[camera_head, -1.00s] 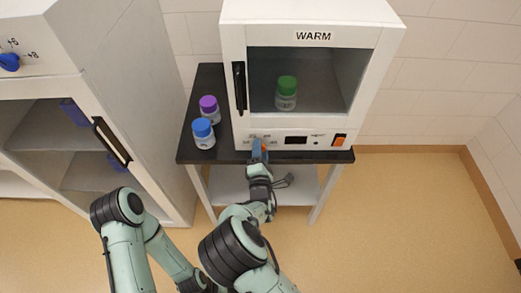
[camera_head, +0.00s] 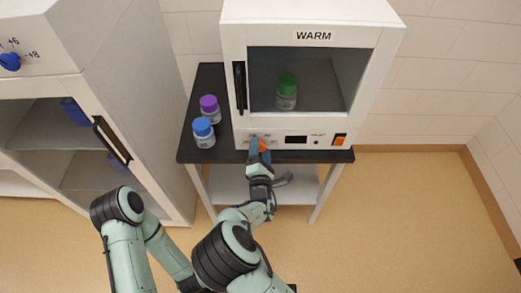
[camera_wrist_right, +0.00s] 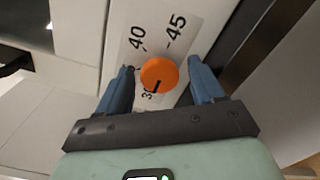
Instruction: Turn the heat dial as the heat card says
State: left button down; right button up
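The white warming cabinet (camera_head: 366,70) labelled WARM stands on a dark-topped table. Its heat dial is a round orange knob (camera_wrist_right: 159,74) in the right wrist view, with a black pointer mark toward a partly hidden number beginning with 3. The numbers 40 and 45 are printed around it. My right gripper (camera_wrist_right: 161,82) is open, its blue fingers on either side of the dial with gaps visible. In the head view my right gripper (camera_head: 258,146) is at the cabinet's lower front panel. No heat card is readable. My left gripper is out of view.
A blue-capped bottle (camera_head: 203,132) and a purple-capped bottle (camera_head: 209,108) stand on the table (camera_head: 191,155) left of the cabinet. A green-capped bottle (camera_head: 287,92) is behind its window. An orange switch (camera_head: 339,139) is at the panel's right. A taller cabinet (camera_head: 150,110) stands left.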

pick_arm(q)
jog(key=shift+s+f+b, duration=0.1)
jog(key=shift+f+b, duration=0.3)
pick_arm(e)
jog(key=s, duration=1.3)
jog(key=shift+s, duration=0.2)
jog(key=s+d+f+m+g+h+p, duration=0.1)
jog(key=s+d+f+m+g, duration=0.35)
jog(key=f, duration=0.25)
jog(key=s+d+f+m+g+h+p, duration=0.1)
jog(key=s+d+f+m+g, duration=0.3)
jog(key=f, duration=0.3)
jog(key=s+d+f+m+g+p, duration=0.1)
jog(key=s+d+f+m+g, duration=0.15)
jog(key=d+f+m, duration=0.45)
pick_arm(q)
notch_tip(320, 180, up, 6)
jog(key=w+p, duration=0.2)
jog(key=p, duration=0.1)
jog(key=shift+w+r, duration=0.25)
pick_arm(e)
jog(key=s+a+f+m+g+y, duration=0.1)
jog(key=s+a+m+g+y, duration=0.2)
jog(key=s+m+g+y, duration=0.2)
jog(key=s+m+g, duration=0.3)
jog(key=s+m, duration=0.4)
jog(key=s, duration=0.1)
jog(key=shift+s+a+m+y, duration=0.15)
jog(key=shift+s+m+y, duration=0.15)
jog(key=shift+s+m, duration=0.05)
